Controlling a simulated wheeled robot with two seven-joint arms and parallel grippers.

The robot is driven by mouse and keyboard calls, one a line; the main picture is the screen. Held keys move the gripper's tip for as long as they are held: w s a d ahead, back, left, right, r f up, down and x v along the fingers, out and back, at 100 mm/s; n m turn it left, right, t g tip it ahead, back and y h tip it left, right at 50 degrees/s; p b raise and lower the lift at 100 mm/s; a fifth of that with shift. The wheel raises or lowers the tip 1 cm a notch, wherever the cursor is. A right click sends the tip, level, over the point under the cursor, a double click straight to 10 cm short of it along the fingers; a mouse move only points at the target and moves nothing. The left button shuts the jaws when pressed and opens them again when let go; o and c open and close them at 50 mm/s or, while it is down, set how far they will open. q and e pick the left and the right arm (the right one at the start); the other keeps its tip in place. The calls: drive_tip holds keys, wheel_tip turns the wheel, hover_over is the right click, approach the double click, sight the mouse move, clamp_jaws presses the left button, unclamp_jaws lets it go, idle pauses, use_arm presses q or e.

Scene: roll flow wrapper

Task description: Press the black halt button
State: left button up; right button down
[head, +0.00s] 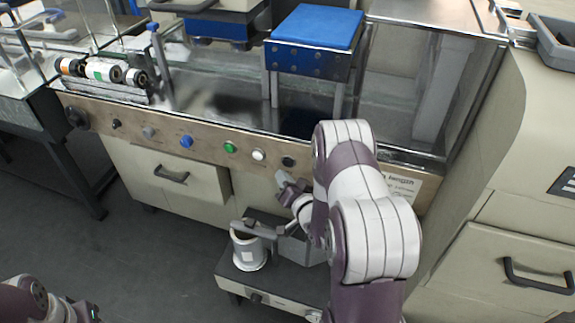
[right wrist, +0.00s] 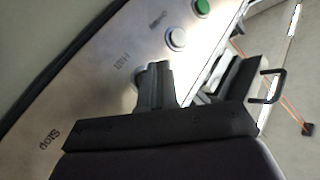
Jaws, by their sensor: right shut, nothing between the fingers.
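The black halt button (head: 288,161) is on the tan front panel, just right of the white button (head: 258,154). My right gripper (head: 281,176) is shut and empty, just below and in front of the halt button in the head view. In the right wrist view its closed fingertips (right wrist: 155,72) are beside the "Halt" label and cover most of the button there. I cannot tell whether they touch it. My left gripper (head: 84,311) shows only in part at the bottom left edge; its jaws are not clear.
Green (head: 230,147) and blue (head: 186,141) buttons sit farther left on the panel. Below the panel, a small bench unit (head: 240,277) carries a white pot (head: 249,251). A drawer with a handle (head: 172,175) is at the left. Open floor lies at the lower left.

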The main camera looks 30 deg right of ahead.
drive_tip(key=shift+w+d, duration=0.4)
drive_tip(key=shift+d, duration=0.1)
idle(1.8)
drive_tip(key=shift+w+d, duration=0.3)
drive_tip(key=shift+d, duration=0.05)
drive_tip(key=shift+w+d, duration=0.25)
drive_tip(key=shift+d, duration=0.05)
idle(0.8)
drive_tip(key=shift+s+a, duration=0.55)
drive_tip(key=shift+a, duration=0.1)
